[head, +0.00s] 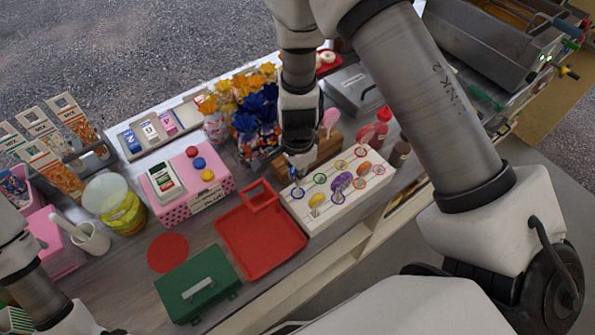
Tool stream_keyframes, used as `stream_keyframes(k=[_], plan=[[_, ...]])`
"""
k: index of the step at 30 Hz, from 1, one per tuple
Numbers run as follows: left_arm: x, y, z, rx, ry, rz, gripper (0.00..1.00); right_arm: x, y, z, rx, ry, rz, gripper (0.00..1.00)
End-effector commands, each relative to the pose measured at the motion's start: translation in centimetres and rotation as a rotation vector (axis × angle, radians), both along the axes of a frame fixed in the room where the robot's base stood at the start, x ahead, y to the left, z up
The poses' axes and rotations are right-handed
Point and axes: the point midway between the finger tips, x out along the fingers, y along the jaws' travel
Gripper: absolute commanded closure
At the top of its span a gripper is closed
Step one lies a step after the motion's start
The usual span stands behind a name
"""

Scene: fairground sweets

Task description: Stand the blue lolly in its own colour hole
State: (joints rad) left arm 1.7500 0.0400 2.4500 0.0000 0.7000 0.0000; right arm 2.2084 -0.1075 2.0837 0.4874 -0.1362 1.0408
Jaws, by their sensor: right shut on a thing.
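The white lolly stand (345,205) lies right of centre, with coloured rings around holes along its top and several lollies, purple, orange and yellow, on it. A blue ring (297,193) marks a hole near its left end. My right gripper (287,165) points down just above that end, shut on the blue lolly (299,163). The lolly is mostly hidden by the fingers. I cannot tell whether its stick touches the stand or has entered the blue-ringed hole. Only part of my left arm shows at the lower left; its gripper is out of view.
A red tray (262,252) lies left of the stand, with a green box (197,286) in front. A pink dotted box (190,185) and red bottles (380,122) stand nearby.

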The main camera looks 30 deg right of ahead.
Motion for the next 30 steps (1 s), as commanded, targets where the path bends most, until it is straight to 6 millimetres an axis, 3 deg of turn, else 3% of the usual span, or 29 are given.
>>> stream_keyframes(k=[30], plan=[[-0.1, 0.0, -2.7, -0.001, 0.003, -0.001, 0.60, -0.1, 0.0, -3.1, 0.000, 0.000, 0.000, 1.00]])
